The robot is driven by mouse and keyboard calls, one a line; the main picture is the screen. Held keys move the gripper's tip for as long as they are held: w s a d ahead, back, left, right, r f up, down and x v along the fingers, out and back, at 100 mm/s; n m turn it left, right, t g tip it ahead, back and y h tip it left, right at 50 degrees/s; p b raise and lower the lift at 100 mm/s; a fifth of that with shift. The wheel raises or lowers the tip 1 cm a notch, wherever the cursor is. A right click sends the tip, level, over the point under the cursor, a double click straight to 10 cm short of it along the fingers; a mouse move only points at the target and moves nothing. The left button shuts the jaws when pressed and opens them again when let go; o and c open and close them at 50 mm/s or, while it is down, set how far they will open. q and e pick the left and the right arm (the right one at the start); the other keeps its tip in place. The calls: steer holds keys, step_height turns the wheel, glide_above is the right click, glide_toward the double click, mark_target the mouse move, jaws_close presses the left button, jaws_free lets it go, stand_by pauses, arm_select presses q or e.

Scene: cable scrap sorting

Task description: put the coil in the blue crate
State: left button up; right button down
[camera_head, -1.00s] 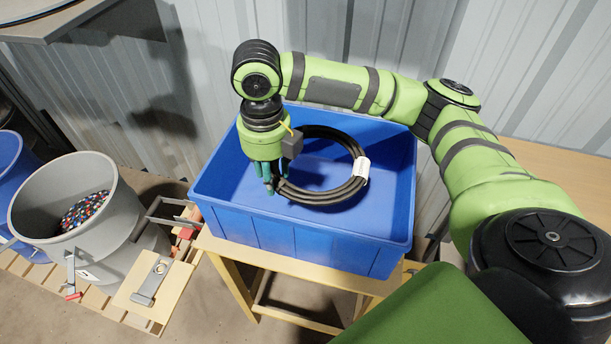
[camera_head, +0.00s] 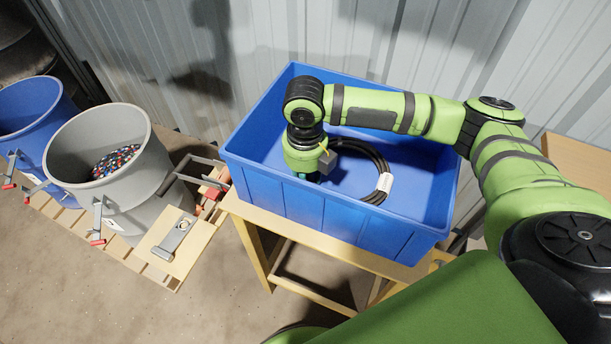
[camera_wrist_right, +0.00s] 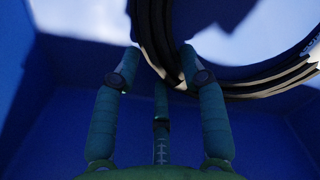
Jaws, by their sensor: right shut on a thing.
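The blue crate (camera_head: 325,218) stands on a wooden stand. The black cable coil (camera_head: 381,161), with a white tag on its right side, is inside the crate walls, its near part hidden by the front wall. My right gripper (camera_head: 304,177) is down inside the crate at the coil's left side, its fingertips hidden behind the wall. In the right wrist view my right gripper (camera_wrist_right: 160,62) is shut on the coil (camera_wrist_right: 245,86), which passes between its fingers. I cannot tell whether the coil touches the crate floor. My left gripper is not in view.
A grey bin (camera_head: 140,185) with colourful granules and a blue bin (camera_head: 22,118) stand on a pallet at the left. The wooden stand (camera_head: 258,240) is under the crate. A corrugated metal wall (camera_head: 400,45) rises close behind. The crate's right part is empty.

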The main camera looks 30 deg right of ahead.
steer(key=c, duration=0.7)
jaws_free()
steer(key=shift+f, duration=0.1)
step_height(320, 180, up, 12)
